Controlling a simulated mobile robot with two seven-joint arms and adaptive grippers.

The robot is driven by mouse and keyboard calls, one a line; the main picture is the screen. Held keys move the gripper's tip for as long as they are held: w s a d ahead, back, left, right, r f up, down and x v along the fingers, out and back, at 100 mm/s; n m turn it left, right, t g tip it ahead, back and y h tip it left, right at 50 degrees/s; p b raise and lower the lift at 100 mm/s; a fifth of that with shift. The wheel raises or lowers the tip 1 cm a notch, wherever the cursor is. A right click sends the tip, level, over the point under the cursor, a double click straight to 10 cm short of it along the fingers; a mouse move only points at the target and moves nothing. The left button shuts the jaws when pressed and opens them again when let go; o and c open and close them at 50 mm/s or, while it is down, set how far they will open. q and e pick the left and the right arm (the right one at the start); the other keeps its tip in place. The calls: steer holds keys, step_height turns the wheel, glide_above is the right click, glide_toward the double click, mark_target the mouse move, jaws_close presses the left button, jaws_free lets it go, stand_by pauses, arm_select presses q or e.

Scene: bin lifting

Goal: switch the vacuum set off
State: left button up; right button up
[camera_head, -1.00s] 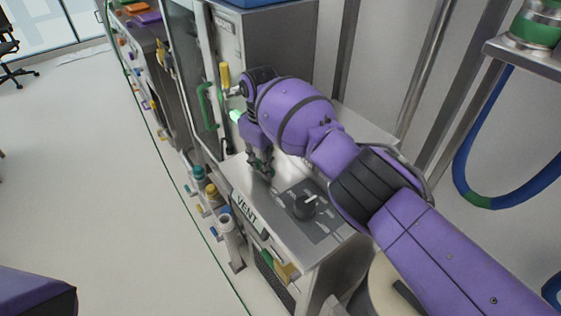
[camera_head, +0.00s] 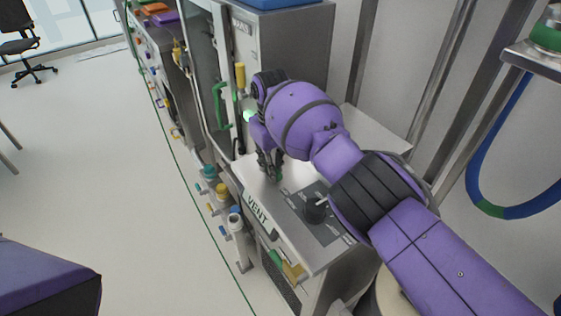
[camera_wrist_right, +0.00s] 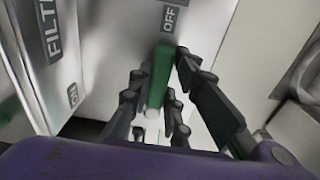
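A steel cabinet with a VENT label (camera_head: 257,209) and a black knob (camera_head: 315,210) on top stands at the centre of the head view. My right gripper (camera_head: 269,172) points down at the top's far end, and its fingers hide what is there. In the right wrist view, a green lever (camera_wrist_right: 158,78) lies between the fingers of my right gripper (camera_wrist_right: 160,64). The lever's far end points to the OFF label (camera_wrist_right: 170,18); the ON label (camera_wrist_right: 72,95) is to the left. The fingers stand apart around the lever; contact is unclear. My left gripper is out of view.
A taller cabinet with a green handle (camera_head: 218,104) stands behind the steel top. Several bottles and fittings (camera_head: 222,193) line its left side. A blue hose (camera_head: 480,150) hangs at the right.

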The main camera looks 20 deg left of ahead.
steer(key=o, duration=0.4)
step_height(320, 180, up, 12)
steer(key=shift+r, duration=0.1)
stand_by(0.4)
steer(key=shift+s, duration=0.15)
